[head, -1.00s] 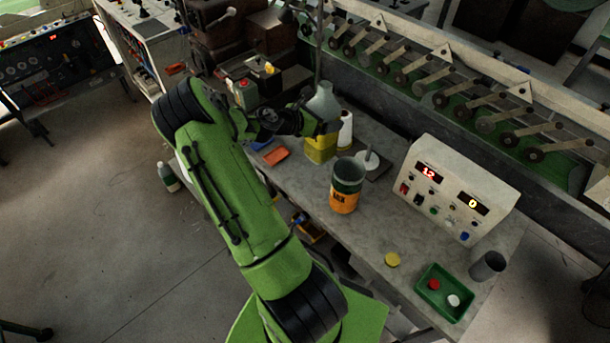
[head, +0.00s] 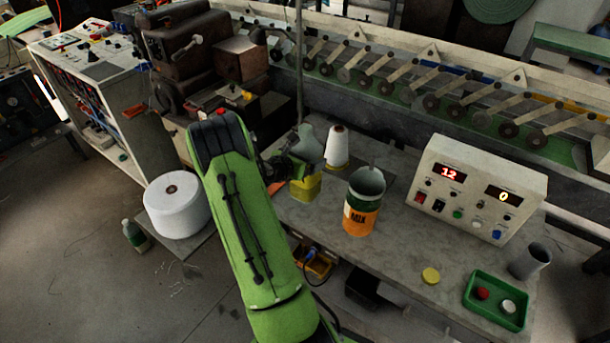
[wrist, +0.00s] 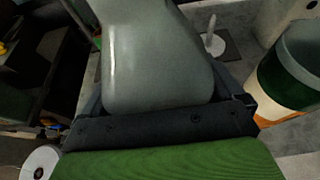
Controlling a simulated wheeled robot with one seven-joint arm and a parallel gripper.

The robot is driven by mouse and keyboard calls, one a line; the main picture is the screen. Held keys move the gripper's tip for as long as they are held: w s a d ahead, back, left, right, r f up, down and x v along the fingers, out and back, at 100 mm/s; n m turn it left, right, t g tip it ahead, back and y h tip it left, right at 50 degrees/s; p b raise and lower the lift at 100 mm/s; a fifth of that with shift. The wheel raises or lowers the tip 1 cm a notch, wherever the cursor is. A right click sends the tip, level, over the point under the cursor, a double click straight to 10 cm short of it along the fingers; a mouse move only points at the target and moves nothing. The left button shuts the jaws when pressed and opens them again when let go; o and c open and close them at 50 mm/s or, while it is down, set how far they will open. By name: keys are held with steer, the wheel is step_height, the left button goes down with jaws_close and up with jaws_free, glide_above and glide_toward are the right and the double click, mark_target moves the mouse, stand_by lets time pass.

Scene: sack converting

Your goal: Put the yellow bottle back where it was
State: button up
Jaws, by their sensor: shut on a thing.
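The yellow bottle (head: 307,148) has a grey upper part and a yellow lower part (head: 305,188) in the head view. My gripper (head: 298,170) is shut on it around the middle, and it looks about upright. In the wrist view the grey upper part of the bottle (wrist: 158,60) fills the space between the fingers (wrist: 165,112). Its yellow part is hidden there. The bottle is over the left part of the grey workbench (head: 405,235), left of the orange and green MIX bucket. I cannot tell whether its base touches the bench.
The MIX bucket (head: 362,205) stands close right of the bottle. A white cone spool (head: 337,147) is just behind. A control box (head: 475,190), a yellow lid (head: 430,276), a green tray (head: 500,312) and a grey cup (head: 530,262) are further right.

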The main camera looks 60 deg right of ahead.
step_height(320, 180, down, 4)
steer(key=shift+r, duration=0.25)
steer(key=shift+f+b, duration=0.1)
steer(key=shift+b, duration=0.2)
steer(key=o, duration=1.1)
steer(key=v, duration=1.2)
steer(key=shift+p, duration=0.3)
